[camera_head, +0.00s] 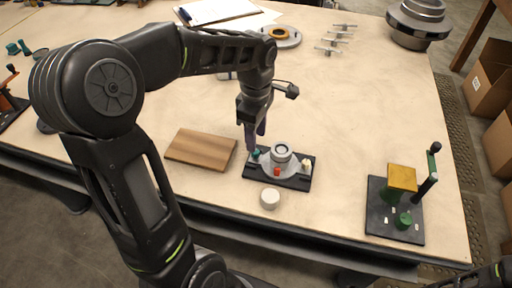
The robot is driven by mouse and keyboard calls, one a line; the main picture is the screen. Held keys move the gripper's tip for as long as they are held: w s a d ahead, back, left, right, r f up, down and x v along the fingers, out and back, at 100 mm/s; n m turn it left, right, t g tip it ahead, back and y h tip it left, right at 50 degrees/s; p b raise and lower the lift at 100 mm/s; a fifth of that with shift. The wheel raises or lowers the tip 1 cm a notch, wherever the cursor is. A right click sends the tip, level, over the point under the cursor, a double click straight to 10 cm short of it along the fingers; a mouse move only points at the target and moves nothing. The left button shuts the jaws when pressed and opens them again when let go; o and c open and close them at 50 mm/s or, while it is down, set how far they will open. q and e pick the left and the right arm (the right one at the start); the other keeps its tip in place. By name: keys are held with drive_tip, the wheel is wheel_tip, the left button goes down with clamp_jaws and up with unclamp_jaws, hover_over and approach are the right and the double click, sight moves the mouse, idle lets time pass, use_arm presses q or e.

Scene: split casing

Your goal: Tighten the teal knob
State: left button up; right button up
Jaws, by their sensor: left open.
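The casing (279,171) sits on a dark base plate near the table's front edge, with a round grey hub on top. The teal knob (256,154) is at the casing's left end, small and partly hidden by my gripper. A red knob (277,171) is at its front and a cream knob (307,163) at its right end. My left gripper (257,143) points down right at the teal knob, its jaws open; whether they touch the knob I cannot tell. My right gripper is not in view; only a bit of dark arm shows at the lower right corner.
A wooden board (201,149) lies left of the casing, and a white round cap (270,198) in front. A black fixture (395,211) with a yellow block, green knob and upright lever stands right. A clipboard (217,10), metal parts and a large grey impeller (418,24) are at the back.

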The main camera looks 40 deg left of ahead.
sight(256, 154)
use_arm(q)
wheel_tip(256, 154, down, 6)
drive_tip(key=shift+r, duration=0.2)
drive_tip(key=shift+c, duration=0.5)
clamp_jaws()
